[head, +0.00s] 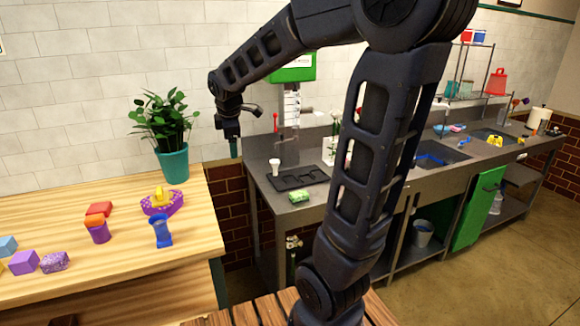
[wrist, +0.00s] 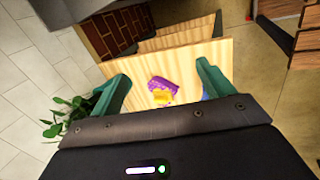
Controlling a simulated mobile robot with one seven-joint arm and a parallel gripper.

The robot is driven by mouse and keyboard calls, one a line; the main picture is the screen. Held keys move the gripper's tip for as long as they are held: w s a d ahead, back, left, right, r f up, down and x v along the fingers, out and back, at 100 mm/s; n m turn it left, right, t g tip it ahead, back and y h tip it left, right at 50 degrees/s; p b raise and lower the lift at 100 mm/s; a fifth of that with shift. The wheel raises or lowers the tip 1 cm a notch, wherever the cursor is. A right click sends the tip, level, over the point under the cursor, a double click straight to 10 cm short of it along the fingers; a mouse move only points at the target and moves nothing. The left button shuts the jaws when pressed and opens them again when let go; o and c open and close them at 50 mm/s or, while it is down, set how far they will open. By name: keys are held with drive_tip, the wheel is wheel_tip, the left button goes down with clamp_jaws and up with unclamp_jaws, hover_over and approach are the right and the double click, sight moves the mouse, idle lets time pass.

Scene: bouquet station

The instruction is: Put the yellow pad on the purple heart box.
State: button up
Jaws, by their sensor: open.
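The purple heart box (head: 172,208) sits on the light wooden table, near its back right part, in front of the potted plant. The yellow pad (head: 160,195) rests on top of it. In the wrist view the purple box (wrist: 158,83) and the yellow pad (wrist: 162,96) show between my fingers, well below them. My gripper (head: 233,148) hangs in the air to the right of and above the box, beyond the table's right edge. In the wrist view its two green fingers (wrist: 161,72) are spread apart with nothing between them.
A blue vessel (head: 161,230) stands just in front of the box. A purple pot (head: 98,230) with an orange thing and a red block (head: 99,208) are to its left. The plant's teal pot (head: 173,163) stands behind. A grey sink counter (head: 260,152) is to the right.

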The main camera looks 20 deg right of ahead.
drive_tip(key=s+d+m, duration=0.5)
drive_tip(key=s+m, duration=0.3)
drive_tip(key=s, duration=0.2)
drive_tip(key=s+d+f+m, duration=0.1)
drive_tip(key=s+d+m, duration=0.5)
drive_tip(key=s, duration=0.5)
drive_tip(key=m, duration=0.2)
drive_tip(key=shift+f+m+y, duration=0.3)
drive_tip(key=shift+m, duration=0.1)
